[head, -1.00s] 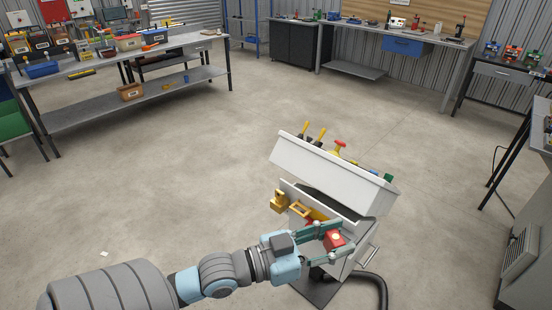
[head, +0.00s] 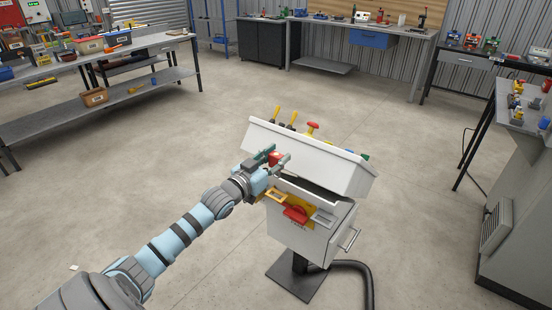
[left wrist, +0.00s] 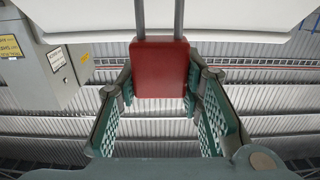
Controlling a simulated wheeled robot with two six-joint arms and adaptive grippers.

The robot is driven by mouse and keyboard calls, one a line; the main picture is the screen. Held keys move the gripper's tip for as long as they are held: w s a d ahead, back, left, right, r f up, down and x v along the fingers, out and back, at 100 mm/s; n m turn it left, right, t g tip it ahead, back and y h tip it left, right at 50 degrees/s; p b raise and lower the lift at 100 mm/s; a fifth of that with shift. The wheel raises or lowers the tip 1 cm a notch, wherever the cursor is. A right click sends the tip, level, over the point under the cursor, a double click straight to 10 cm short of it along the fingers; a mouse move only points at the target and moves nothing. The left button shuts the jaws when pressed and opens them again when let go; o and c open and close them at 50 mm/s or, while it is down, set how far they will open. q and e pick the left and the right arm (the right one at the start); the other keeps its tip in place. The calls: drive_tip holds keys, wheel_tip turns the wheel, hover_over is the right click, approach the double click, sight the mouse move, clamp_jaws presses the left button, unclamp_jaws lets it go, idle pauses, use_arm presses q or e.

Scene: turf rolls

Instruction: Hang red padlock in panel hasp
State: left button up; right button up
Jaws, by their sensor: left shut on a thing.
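The red padlock (head: 275,159) is between the fingers of my left gripper (head: 274,156). In the left wrist view the padlock's red body (left wrist: 160,70) is gripped on both sides, and its two grey shackle legs point up out of the picture. The gripper is at the left end of the white panel (head: 310,160), in front of its sloping top. Lower on the panel front are a yellow loop-shaped bracket (head: 272,196), a red handle (head: 295,214) on a yellow plate and a grey loop-shaped bracket (head: 323,219). I cannot tell which bracket is the hasp. My right gripper is out of view.
The panel's top carries yellow-handled levers (head: 277,113) and a red knob (head: 313,127). It stands on a dark base plate (head: 297,281) with a thick black hose beside it. Workbenches line the room's edges. The floor around the panel is open.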

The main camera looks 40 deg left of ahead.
sight(276, 176)
use_arm(q)
wheel_tip(276, 176, down, 6)
drive_tip(key=b, duration=0.5)
drive_tip(key=shift+r, duration=0.15)
idle(1.2)
drive_tip(key=shift+f, duration=0.2)
drive_tip(key=shift+f+b, duration=0.35)
drive_tip(key=shift+b, duration=0.15)
drive_tip(key=shift+f+b, duration=2.05)
